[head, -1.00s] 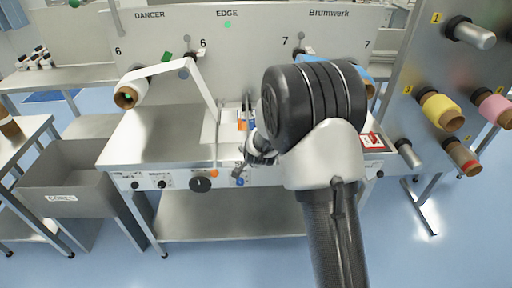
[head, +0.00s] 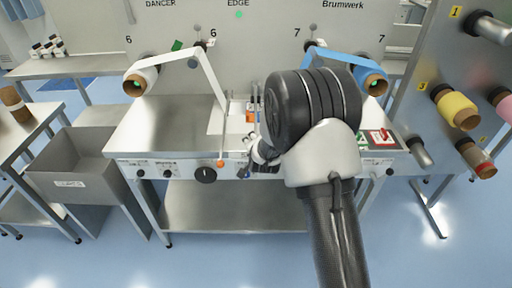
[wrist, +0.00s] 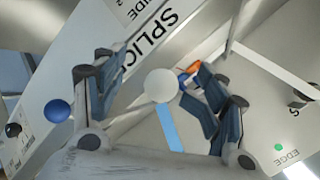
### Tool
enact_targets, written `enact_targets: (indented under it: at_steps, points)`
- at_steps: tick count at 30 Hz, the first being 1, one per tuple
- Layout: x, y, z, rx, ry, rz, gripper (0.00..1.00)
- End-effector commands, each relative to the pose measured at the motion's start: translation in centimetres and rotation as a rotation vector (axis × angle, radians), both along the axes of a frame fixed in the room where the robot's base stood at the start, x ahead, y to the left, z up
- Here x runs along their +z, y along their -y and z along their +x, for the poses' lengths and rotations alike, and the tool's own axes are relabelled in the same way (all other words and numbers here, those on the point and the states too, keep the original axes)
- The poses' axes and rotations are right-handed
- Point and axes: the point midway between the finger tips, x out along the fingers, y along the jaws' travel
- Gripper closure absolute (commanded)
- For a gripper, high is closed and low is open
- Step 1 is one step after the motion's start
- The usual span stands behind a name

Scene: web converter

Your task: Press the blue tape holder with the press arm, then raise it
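My gripper (wrist: 147,70) is open in the wrist view, one finger on each side of a pale round knob (wrist: 160,85). The knob looks like the end of a lever seen end-on; whether it is the press arm's knob, or how deep it lies between the fingers, I cannot tell. A small orange part with blue beside it (wrist: 190,68) shows near the right fingertip. In the head view the gripper (head: 262,160) is mostly hidden by my arm, at the table's front edge. An orange holder (head: 250,117) stands behind it; the blue tape holder is not clearly visible.
A white web runs from the left roll (head: 141,80) and a blue web from the right roll (head: 371,80). The front panel carries a black dial (head: 205,175). A grey bin (head: 80,165) stands left. A rack with rolls (head: 455,108) stands right. The left tabletop (head: 165,115) is clear.

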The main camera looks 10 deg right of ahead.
Motion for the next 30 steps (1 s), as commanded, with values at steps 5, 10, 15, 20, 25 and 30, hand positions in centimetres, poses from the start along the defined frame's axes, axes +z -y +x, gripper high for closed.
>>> enact_targets:
  at_steps: [5, 10, 15, 20, 25, 30]
  points:
    - [-1.6, 0.0, -1.0, 0.0, -0.041, 0.003, 0.54]
    - [-1.6, 0.0, -1.0, 0.0, -0.041, 0.003, 0.54]
    - [-1.6, 0.1, -1.0, -0.001, -0.041, 0.003, 0.54]
    - [-1.5, 0.1, -1.1, -0.002, -0.041, 0.003, 0.54]
    - [-0.3, -0.1, -2.3, -0.002, -0.038, 0.003, 0.54]
    - [2.2, -0.4, -4.9, -0.001, -0.03, 0.002, 0.54]
